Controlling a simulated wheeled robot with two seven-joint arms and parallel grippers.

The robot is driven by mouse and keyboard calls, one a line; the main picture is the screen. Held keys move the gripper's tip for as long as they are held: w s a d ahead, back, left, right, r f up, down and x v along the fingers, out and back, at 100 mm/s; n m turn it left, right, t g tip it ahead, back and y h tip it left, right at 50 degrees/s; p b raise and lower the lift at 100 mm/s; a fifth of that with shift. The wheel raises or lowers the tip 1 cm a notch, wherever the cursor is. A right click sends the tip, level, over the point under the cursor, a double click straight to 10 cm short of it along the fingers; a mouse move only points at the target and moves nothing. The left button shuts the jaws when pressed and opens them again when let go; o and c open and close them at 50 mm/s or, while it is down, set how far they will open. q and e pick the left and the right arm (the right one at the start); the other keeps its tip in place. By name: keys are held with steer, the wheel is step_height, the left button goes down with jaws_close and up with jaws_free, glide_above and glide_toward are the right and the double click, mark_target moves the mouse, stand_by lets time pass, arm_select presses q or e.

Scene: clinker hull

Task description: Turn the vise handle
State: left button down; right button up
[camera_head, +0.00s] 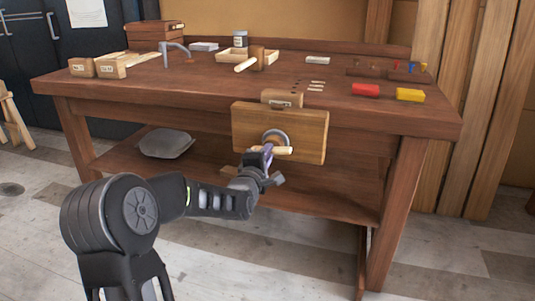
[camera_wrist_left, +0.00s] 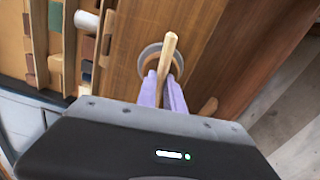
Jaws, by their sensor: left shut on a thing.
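The vise (camera_head: 308,137) is a wooden block on the front of the workbench, with a round grey metal collar in its face. Its handle (camera_head: 285,151) is a light wooden bar at the collar, lying nearly level in the head view. My left gripper (camera_head: 267,156) is at the vise front with its purple fingers shut on the handle. In the left wrist view the handle (camera_wrist_left: 168,52) runs between the purple fingers (camera_wrist_left: 163,90), in front of the grey collar (camera_wrist_left: 157,57). The fingers and my gripper body hide part of the bar. My right gripper is not in view.
The brown workbench (camera_head: 405,118) holds a mallet (camera_head: 257,58), a clamp (camera_head: 176,50), small wooden boxes (camera_head: 112,66), a red block (camera_head: 366,90) and a yellow block (camera_head: 410,95). A grey bundle (camera_head: 167,143) lies on the lower shelf. The floor in front is clear.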

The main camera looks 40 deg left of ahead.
arm_select(q)
steer(key=shift+m+b, duration=0.65)
steer(key=shift+m, duration=0.15)
steer(key=c, duration=1.5)
jaws_free()
steer(key=shift+o, duration=0.2)
steer(key=v, duration=0.7)
steer(key=shift+s+d+p, duration=0.15)
steer(key=shift+s+p, duration=0.2)
steer(key=shift+s, duration=0.05)
